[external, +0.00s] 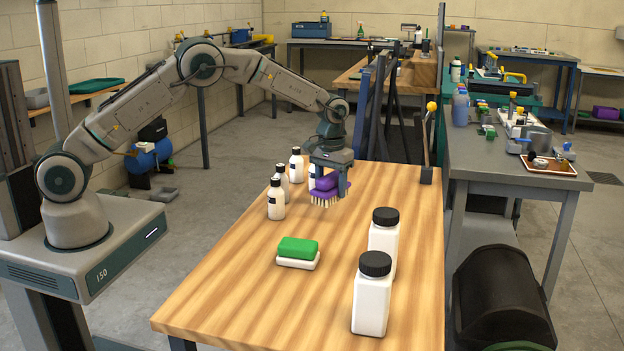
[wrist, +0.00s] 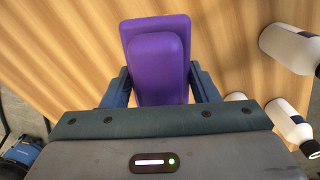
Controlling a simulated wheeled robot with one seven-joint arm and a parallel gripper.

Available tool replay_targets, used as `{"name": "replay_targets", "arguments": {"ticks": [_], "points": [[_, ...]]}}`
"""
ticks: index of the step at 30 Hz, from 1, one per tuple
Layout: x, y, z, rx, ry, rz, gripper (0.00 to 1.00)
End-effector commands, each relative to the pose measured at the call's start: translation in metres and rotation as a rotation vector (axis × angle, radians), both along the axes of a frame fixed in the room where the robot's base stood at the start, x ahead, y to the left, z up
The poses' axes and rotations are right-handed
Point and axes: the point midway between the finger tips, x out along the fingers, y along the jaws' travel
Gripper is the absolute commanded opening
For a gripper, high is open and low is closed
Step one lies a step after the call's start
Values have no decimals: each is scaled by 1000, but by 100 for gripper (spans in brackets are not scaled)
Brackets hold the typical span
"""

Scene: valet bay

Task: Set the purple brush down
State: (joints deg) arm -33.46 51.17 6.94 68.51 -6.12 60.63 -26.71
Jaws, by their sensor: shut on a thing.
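The purple brush (external: 325,186) has a purple body and pale bristles that point down. My gripper (external: 329,183) is shut on it near the far part of the wooden table (external: 235,290). In the wrist view the purple brush (wrist: 158,60) sits between the two fingers of my gripper (wrist: 160,85). The bristles hang close to the tabletop in the external view. I cannot tell whether they touch it.
Several small white bottles with black caps (external: 276,200) stand left of and behind the brush. A green-and-white sponge or brush (external: 298,251) lies nearer. Two larger white bottles (external: 372,295) stand at the right edge. The front left tabletop is clear.

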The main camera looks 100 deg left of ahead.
Motion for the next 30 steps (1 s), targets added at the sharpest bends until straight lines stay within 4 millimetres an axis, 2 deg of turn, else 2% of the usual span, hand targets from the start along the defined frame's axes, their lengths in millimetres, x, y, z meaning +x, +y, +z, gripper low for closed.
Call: {"name": "replay_targets", "arguments": {"ticks": [3,6,10,17,28,29,30], "points": [[-1,16,-8,0,-1,1,29],[-1,21,-12,0,-1,-1,29],[-1,21,-21,-2,1,-2,29],[-2,21,-52,-2,1,-1,29],[-1,21,-58,0,0,-1,29],[-1,21,-57,0,0,-2,60],[-1,21,-56,0,0,-2,71]]}}
